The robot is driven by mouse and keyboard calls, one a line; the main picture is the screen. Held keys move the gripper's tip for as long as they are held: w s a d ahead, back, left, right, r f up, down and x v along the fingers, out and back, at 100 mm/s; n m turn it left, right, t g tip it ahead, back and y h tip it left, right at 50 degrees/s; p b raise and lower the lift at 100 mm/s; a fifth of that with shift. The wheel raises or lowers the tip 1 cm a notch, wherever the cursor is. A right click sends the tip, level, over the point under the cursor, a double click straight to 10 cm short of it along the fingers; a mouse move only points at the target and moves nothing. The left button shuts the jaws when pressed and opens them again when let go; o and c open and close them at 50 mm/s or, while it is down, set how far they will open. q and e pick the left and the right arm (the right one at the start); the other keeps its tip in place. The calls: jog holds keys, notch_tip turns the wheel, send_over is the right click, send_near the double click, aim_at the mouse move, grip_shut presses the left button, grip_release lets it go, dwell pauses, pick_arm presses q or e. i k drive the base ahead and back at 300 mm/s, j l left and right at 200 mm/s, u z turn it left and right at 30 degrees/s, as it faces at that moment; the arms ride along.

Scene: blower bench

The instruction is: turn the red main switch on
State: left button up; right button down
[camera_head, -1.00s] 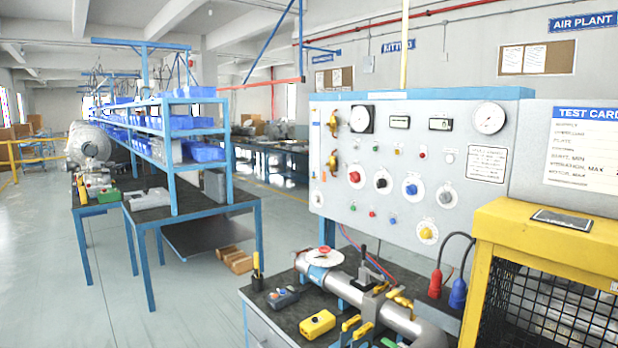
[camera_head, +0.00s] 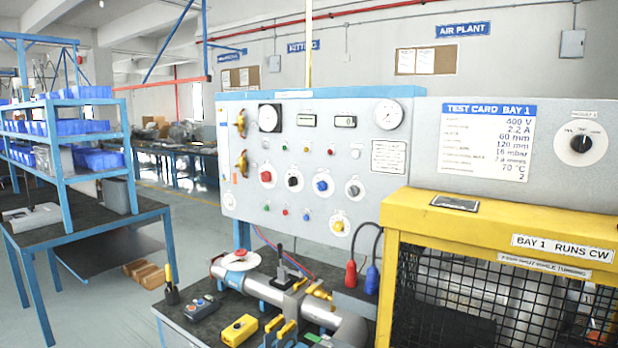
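A grey control panel (camera_head: 300,225) stands above the bench in the middle of the view. A red knob on a round white plate (camera_head: 265,176) is at the left of its row of knobs; it looks like the red main switch. Its exact setting is too small to read. A black knob (camera_head: 293,182), a blue knob (camera_head: 321,186) and a grey knob (camera_head: 354,190) sit to its right. A yellow knob (camera_head: 338,225) is lower. Neither of my grippers is in view.
A yellow mesh guard cage (camera_head: 465,224) stands at the front right, below a test card (camera_head: 486,143). A metal pipe (camera_head: 258,284) with yellow-handled clamps and a yellow box (camera_head: 239,330) lie on the bench before the panel. Blue shelving (camera_head: 65,175) is at left.

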aim_at(265, 176)
jog(key=i+j, duration=0.2)
jog(key=i, duration=0.25)
jog(key=i+j, duration=0.2)
jog(key=i, duration=0.3)
